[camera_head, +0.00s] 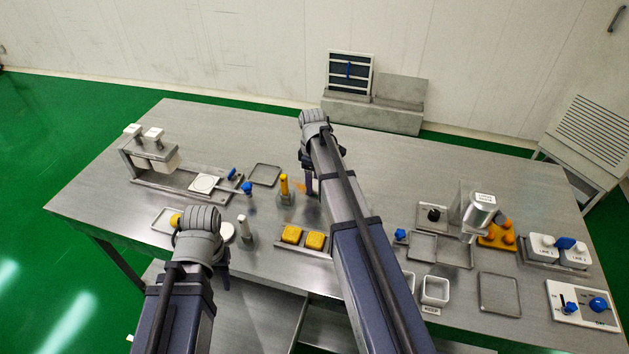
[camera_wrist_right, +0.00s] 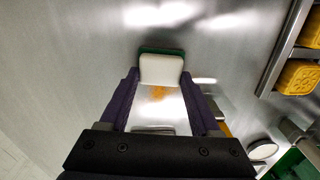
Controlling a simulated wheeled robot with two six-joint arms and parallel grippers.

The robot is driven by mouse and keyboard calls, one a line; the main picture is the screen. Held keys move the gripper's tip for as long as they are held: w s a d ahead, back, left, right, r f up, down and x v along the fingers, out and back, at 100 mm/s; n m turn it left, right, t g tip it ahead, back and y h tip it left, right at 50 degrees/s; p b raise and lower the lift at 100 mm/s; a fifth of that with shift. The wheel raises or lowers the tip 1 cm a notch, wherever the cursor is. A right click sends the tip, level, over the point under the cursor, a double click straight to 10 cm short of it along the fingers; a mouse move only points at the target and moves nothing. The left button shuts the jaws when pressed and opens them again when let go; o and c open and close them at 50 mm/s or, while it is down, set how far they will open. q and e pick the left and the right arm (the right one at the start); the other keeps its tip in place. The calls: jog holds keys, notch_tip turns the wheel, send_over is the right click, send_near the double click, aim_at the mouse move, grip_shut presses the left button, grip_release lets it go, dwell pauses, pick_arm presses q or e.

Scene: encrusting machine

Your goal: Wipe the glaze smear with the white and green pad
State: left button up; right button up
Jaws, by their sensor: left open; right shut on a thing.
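The white and green pad (camera_wrist_right: 160,68) is between the fingertips of my right gripper (camera_wrist_right: 160,78) in the right wrist view, white side facing the camera and green along its far edge. My right gripper (camera_head: 309,186) is shut on it, low over the steel table; the arm hides the pad in the head view. The orange glaze smear (camera_head: 299,187) lies just left of the right gripper, partly covered; it also shows in the wrist view (camera_wrist_right: 158,92), beside the pad. I cannot tell whether the pad touches the table. My left gripper (camera_head: 208,262) is at the table's front left, open, its fingers mostly hidden.
A yellow-topped bottle (camera_head: 285,189) stands left of the smear. An empty tray (camera_head: 265,175) lies behind left. Trays, a white cup (camera_head: 435,291) and control boxes (camera_head: 583,305) fill the right. The table's back middle is clear.

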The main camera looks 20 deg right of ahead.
jog(key=shift+w+a, duration=0.95)
jog(key=shift+a, duration=0.2)
jog(key=shift+a, duration=0.1)
jog(key=shift+w+a, duration=0.9)
jog(key=shift+a, duration=0.3)
jog(key=shift+w+a, duration=0.1)
